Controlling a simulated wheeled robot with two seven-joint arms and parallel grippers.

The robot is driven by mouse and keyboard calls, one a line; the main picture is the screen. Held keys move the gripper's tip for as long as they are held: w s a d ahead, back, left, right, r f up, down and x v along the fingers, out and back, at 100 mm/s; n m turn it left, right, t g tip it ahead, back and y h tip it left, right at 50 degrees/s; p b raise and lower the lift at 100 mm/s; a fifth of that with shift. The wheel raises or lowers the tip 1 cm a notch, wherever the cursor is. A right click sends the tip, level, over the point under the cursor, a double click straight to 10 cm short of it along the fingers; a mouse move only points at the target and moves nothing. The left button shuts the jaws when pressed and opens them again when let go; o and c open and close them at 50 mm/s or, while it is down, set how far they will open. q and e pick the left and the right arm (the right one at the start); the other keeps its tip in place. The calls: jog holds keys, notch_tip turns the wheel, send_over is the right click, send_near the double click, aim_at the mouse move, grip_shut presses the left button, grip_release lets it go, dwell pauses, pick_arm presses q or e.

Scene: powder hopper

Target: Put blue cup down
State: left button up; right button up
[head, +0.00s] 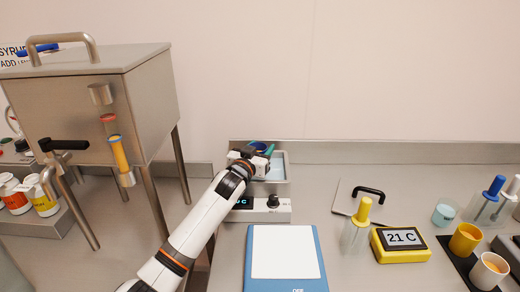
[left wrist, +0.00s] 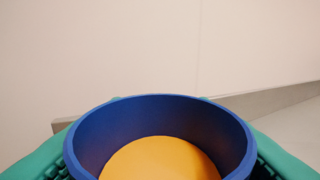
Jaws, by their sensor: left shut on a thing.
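The blue cup (left wrist: 222,128) fills the lower part of the left wrist view, upright, with a smooth orange-yellow content inside. The green fingers of my left gripper (left wrist: 160,150) press on it from both sides. In the head view the blue cup (head: 258,146) shows only as a small blue patch, mostly hidden by my left gripper (head: 264,152). The gripper is over the steel basin (head: 283,182) at the back of the bench. I cannot tell whether the cup's bottom touches anything. My right gripper is not in view.
A steel hopper (head: 75,105) on legs stands left of my arm. A blue-rimmed scale (head: 286,252) lies in front of the basin. Bench behind the scale's right is clear.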

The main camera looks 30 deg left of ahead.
pick_arm(q)
jog(key=shift+f+b, duration=0.3)
jog(key=shift+f, duration=0.35)
jog(key=o, duration=1)
